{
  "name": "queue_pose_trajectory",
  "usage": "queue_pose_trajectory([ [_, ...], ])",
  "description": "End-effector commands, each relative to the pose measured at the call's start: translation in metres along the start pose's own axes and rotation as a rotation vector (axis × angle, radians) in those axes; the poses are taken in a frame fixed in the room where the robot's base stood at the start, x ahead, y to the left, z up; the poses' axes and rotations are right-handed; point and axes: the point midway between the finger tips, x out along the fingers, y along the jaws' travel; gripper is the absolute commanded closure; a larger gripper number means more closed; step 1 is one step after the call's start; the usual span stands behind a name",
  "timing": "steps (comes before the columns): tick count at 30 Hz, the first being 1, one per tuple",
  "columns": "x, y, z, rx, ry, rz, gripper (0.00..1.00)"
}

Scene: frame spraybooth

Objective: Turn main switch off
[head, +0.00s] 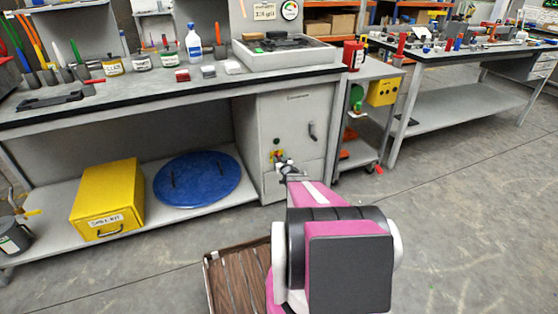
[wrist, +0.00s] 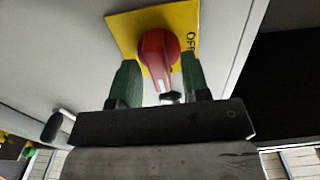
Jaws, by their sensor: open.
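The main switch is a red rotary knob (wrist: 157,55) on a yellow plate (wrist: 125,27) with the letters "OFF" at its right edge, in the wrist view. My gripper (wrist: 160,82) is open, with one green-padded finger on each side of the knob's lower part. Whether the pads touch the knob, I cannot tell. In the head view my gripper (head: 288,168) reaches the front of the grey cabinet (head: 300,115) under the bench.
A dark handle (head: 312,130) sits on the cabinet front, right of the switch. A yellow box (head: 107,197) and a blue round lid (head: 197,178) lie on the low shelf at left. A grey cart (head: 365,140) stands right of the cabinet. The floor at right is clear.

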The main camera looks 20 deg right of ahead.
Motion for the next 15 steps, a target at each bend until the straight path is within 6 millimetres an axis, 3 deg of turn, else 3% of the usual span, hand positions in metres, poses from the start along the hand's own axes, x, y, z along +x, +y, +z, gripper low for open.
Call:
queue_pose_trajectory([
  [8, 0.0032, 0.0001, -0.0002, 0.000, 0.000, 0.001, 0.57],
  [10, 0.0031, 0.0001, -0.0002, 0.000, 0.000, 0.001, 0.74],
  [12, 0.0031, 0.0001, -0.0002, 0.000, 0.000, 0.001, 0.96],
  [15, 0.0030, 0.0001, -0.0001, 0.000, 0.000, 0.000, 1.00],
])
